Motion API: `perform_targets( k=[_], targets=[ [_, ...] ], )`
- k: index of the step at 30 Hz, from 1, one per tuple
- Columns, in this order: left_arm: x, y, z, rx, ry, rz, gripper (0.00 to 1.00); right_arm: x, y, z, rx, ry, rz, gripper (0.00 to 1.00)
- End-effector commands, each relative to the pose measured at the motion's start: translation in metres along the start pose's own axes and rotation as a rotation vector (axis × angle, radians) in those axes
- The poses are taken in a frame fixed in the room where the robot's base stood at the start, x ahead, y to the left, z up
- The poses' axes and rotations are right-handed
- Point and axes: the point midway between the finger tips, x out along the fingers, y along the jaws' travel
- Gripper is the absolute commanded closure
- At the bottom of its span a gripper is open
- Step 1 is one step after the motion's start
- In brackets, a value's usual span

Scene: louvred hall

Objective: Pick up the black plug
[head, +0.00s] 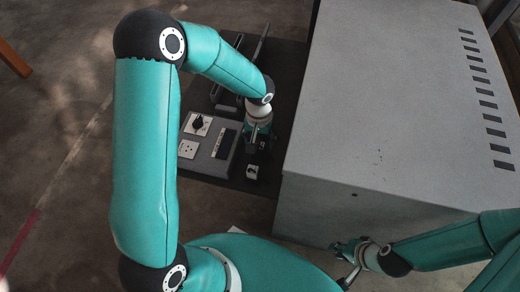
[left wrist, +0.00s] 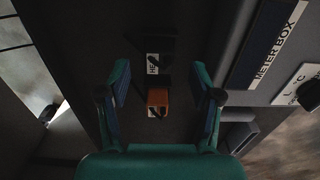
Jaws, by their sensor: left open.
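My left gripper (head: 252,140) points down over the dark board, beside the grey socket box. In the left wrist view its two fingers (left wrist: 162,72) are apart, with nothing held. In the head view, a black knob-like piece (head: 198,122) sits on the upper white plate of the box. My right gripper (head: 342,264) is low at the right, its fingers apart and empty.
The socket box (head: 209,158) has white plates and a dark strip, labelled "METER BOX" (left wrist: 279,42) in the left wrist view. A large grey cabinet (head: 390,100) stands close right of the board. The floor (head: 60,120) at left is clear.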

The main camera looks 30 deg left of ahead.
Motion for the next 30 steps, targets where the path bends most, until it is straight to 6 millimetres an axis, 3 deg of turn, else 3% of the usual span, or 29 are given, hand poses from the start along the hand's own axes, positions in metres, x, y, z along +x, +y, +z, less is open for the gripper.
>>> perform_targets(
  k=[6, 16, 27, 30],
  targets=[
    [0.033, 0.002, -0.001, 0.002, -0.002, 0.000, 0.35, 0.008, 0.003, 0.000, 0.000, 0.000, 0.000, 0.77],
    [0.037, 0.002, -0.002, 0.001, 0.000, 0.000, 0.37, 0.008, 0.003, 0.000, 0.000, 0.000, 0.000, 0.77],
    [0.037, 0.002, -0.002, 0.001, 0.000, 0.000, 0.99, 0.008, 0.003, 0.000, 0.000, 0.000, 0.000, 0.77],
    [0.037, 0.002, -0.002, 0.001, 0.000, 0.000, 1.00, 0.008, 0.003, 0.000, 0.000, 0.000, 0.000, 0.77]
  ],
)
